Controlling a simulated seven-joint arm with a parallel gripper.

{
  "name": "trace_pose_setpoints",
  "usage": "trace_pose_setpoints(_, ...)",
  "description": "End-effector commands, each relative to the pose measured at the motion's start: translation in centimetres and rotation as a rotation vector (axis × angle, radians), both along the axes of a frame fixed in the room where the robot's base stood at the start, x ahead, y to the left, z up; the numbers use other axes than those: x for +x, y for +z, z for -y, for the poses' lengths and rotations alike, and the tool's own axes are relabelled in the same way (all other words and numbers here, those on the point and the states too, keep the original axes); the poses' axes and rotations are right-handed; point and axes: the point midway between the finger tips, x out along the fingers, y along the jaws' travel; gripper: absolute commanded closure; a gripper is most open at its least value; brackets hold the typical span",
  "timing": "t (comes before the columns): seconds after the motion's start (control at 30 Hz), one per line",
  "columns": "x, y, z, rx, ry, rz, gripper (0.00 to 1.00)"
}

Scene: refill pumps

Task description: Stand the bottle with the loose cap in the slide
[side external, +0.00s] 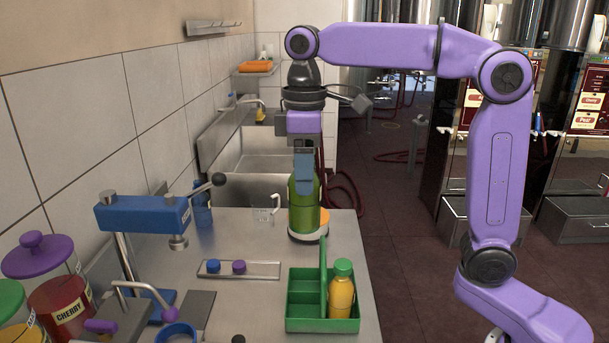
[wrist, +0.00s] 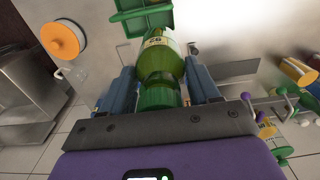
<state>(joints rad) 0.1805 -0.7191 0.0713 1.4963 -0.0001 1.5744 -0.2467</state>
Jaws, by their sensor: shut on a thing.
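My gripper (side external: 303,170) points down near the far right part of the steel table and is shut on a green bottle (side external: 305,208). The bottle is upright, with a pale band near its base; I cannot tell if it touches the table. A blue press (side external: 145,214) with a lever stands at the left. I cannot clearly make out the slide.
A green caddy (side external: 300,322) holds a yellow bottle (side external: 342,292) with a green cap. A metal strip (side external: 262,270) carries a blue and a purple cap. A clear beaker (side external: 263,215) stands left of the held bottle. An orange-topped item (wrist: 62,38) is close by. Jars line the left.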

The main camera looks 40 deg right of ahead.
Motion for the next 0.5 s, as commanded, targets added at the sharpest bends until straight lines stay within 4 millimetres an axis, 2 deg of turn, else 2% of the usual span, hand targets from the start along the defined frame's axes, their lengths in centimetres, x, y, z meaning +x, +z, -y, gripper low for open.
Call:
trace_pose_setpoints(0.33,0.2,-0.1,-0.3,0.001,0.001,0.001,1.00)
trace_pose_setpoints(0.5,1.8,-0.9,-2.5,0.000,0.004,-0.001,1.00)
